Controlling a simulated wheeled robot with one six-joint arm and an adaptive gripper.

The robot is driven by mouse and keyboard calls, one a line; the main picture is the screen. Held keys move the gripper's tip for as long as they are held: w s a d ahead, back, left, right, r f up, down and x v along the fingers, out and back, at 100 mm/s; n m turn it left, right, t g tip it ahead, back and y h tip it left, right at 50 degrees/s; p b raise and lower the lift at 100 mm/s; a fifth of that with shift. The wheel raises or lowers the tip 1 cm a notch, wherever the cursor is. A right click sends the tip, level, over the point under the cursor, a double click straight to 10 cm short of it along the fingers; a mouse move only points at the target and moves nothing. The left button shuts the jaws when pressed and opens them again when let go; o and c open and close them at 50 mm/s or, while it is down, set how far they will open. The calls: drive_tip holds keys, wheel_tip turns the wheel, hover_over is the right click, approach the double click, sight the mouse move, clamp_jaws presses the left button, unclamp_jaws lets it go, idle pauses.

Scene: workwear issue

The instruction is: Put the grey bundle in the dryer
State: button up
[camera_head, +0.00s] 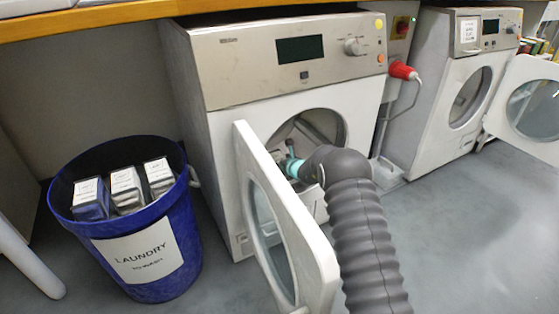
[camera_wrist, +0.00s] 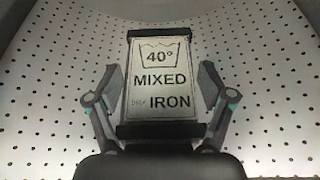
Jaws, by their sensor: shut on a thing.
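My gripper (camera_wrist: 161,82) is shut on a bundle (camera_wrist: 162,75) in the wrist view, one finger against each side. The bundle has a pale label reading "40° MIXED IRON" and dark ends; its fabric colour is hard to tell. Behind it is a drum wall (camera_wrist: 60,70) full of small holes. In the head view my arm reaches through the round opening of the nearer white front-loading machine (camera_head: 268,88), whose door (camera_head: 306,228) stands open. The fingers and bundle are mostly hidden there. Whether the bundle touches the drum cannot be told.
A blue laundry bin (camera_head: 175,245) with three labelled bundles stands left of the machine. A second machine (camera_head: 425,100) with an open door (camera_head: 530,110) stands at the right. The nearer open door is close beside my arm. Grey floor (camera_head: 470,240) at the right is clear.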

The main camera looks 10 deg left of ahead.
drive_tip(key=shift+f, duration=0.1)
drive_tip(key=o, duration=1.3)
drive_tip(key=shift+c, duration=0.2)
drive_tip(key=shift+s+d+r, duration=0.1)
drive_tip(key=shift+s+r, duration=0.05)
drive_tip(key=shift+r, duration=0.5)
drive_tip(key=v, duration=1.1)
drive_tip(key=shift+s+d+r+p, duration=0.1)
drive_tip(key=shift+s+d+p, duration=0.05)
drive_tip(key=shift+s+p, duration=0.15)
